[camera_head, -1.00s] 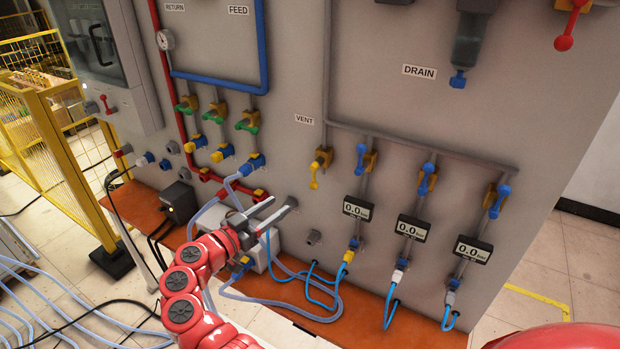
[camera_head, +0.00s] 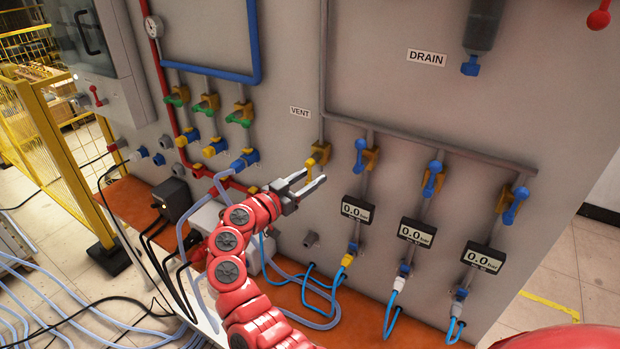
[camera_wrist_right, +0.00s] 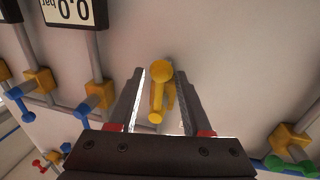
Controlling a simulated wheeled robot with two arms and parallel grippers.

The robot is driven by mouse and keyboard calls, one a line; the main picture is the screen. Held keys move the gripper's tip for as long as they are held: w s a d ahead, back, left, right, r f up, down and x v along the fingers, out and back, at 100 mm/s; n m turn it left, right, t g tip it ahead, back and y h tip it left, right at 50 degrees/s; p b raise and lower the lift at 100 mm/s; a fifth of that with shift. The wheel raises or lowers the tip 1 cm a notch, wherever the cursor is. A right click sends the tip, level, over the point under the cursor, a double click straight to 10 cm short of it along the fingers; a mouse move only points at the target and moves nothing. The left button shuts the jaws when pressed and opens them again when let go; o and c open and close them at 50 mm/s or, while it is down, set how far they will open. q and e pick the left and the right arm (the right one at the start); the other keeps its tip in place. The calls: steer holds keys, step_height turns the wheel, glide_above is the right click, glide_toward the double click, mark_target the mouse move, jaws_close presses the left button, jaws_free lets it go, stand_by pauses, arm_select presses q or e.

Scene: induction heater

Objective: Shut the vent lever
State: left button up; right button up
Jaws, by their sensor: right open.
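The yellow vent lever (camera_head: 311,163) is on the thin pipe below the VENT label (camera_head: 300,112). My right gripper (camera_head: 315,176) is at the lever, with its fingers open. In the right wrist view, the yellow lever (camera_wrist_right: 158,92) stands between the two open fingers (camera_wrist_right: 160,74), with a gap on each side. Its round knob is near the fingertips. In the head view the fingers partly hide the lever's lower end. My left gripper is not in view.
Blue-handled valves (camera_head: 433,180) stand to the right, above gauges (camera_head: 416,232) reading 0.0 bar. Green-handled valves (camera_head: 207,104) are to the left. Hoses (camera_head: 300,313) and an orange ledge (camera_head: 355,318) lie below.

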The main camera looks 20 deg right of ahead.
steer(key=shift+c, duration=0.3)
jaws_close()
steer(key=shift+s, duration=0.1)
